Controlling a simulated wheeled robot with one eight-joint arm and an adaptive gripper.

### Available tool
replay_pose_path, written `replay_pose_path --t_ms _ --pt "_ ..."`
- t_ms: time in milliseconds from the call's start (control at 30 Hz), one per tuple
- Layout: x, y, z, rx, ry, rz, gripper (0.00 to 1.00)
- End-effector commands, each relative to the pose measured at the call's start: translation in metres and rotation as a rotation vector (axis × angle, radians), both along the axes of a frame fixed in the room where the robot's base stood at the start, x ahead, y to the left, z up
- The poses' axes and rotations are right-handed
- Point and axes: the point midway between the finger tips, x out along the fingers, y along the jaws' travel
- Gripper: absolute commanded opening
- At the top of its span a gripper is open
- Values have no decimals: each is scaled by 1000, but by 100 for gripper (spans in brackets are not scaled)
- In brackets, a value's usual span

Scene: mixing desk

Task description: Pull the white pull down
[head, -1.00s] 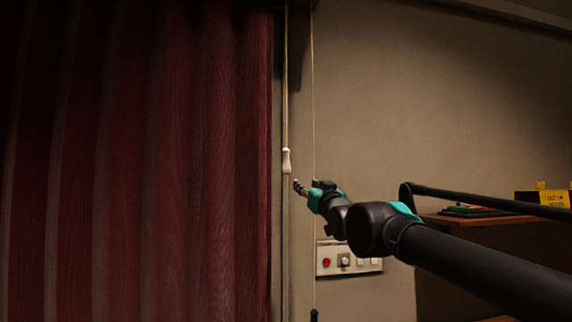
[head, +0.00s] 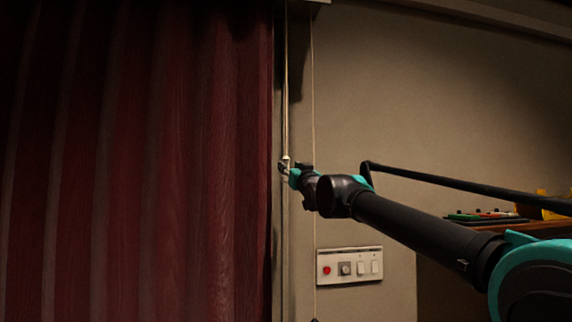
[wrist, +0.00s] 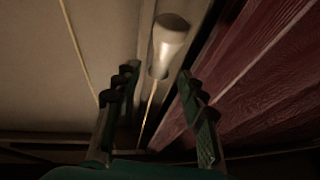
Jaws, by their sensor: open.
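The white pull (wrist: 168,42) hangs on a thin cord and shows large in the wrist view. Its narrow end and the cord appear between the two fingers of my gripper (wrist: 157,76). The fingers are apart, one on each side of it in the picture, and do not visibly touch it. In the head view only the top of the pull (head: 286,158) shows; my gripper (head: 283,168) hides the rest. I cannot tell whether the pull is fully between the fingertips in depth.
A dark red curtain (head: 160,160) hangs close to the left of the pull. A second thin cord (head: 313,90) runs down the wall to its right. A switch panel (head: 349,266) is on the wall below my arm. A shelf with coloured items (head: 485,216) stands at the right.

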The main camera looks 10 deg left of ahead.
Motion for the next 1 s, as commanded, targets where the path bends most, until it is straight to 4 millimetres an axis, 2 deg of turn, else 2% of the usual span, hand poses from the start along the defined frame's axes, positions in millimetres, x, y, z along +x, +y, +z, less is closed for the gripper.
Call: replay_pose_path --t_ms 100,300,733,767,1000 --pt "17 8 7 0 0 0 41" --pt "34 16 16 0 0 0 41" --pt "41 19 18 0 0 0 41" --pt "41 19 18 0 0 0 40" --pt "41 19 18 0 0 0 10"
